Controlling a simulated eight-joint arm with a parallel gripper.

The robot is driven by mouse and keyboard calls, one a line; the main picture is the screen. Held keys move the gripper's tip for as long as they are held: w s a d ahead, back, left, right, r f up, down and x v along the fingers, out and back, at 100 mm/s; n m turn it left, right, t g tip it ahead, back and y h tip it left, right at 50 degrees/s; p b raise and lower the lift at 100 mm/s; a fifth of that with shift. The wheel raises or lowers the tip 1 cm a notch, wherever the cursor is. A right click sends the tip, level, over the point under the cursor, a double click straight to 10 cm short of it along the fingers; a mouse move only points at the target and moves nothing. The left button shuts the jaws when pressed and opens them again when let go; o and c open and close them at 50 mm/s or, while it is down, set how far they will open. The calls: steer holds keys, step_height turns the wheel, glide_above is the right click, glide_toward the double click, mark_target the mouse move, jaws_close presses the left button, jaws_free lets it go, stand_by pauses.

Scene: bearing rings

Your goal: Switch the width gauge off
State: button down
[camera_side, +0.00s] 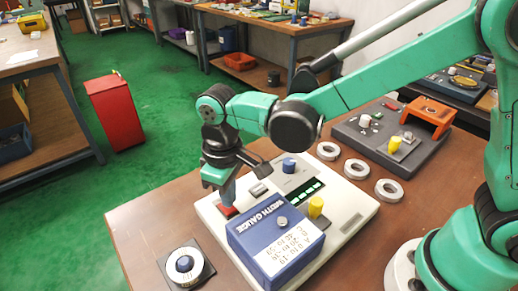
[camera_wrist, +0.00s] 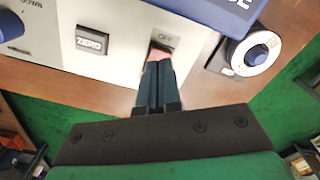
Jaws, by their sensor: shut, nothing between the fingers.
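The width gauge is a cream panel (camera_side: 345,222) with a blue box (camera_side: 270,215) lettered WIDTH GAUGE. A red switch (camera_side: 228,211) sits near its left corner. In the wrist view the red switch (camera_wrist: 159,53) lies beside the word OFF. My gripper (camera_side: 229,197) points down at the switch with its fingers together and nothing between them. In the wrist view my gripper's fingertips (camera_wrist: 159,65) overlap the near part of the switch; they appear to touch it. A dark display (camera_side: 307,192) on the panel shows green marks.
A ZERO button (camera_wrist: 92,40) and a blue knob (camera_wrist: 10,25) are left of the switch in the wrist view. A ring on a dark stand (camera_side: 185,267) is at the front left. Several loose rings (camera_side: 388,190) and a grey tray (camera_side: 375,130) lie behind the panel.

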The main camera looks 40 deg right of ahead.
steer(key=shift+f, duration=1.1)
stand_by(0.3)
steer(key=shift+r, duration=3.55)
steer(key=s+d+r+m+t, duration=0.1)
steer(key=s+d+m+t, duration=0.1)
steer(key=d, duration=0.6)
steer(key=s+d+r+m+t, duration=0.2)
steer(key=d+m+t, duration=0.2)
steer(key=d, duration=0.4)
steer(key=shift+s+t, duration=0.4)
steer(key=shift+t, duration=0.1)
steer(key=shift+d, duration=0.1)
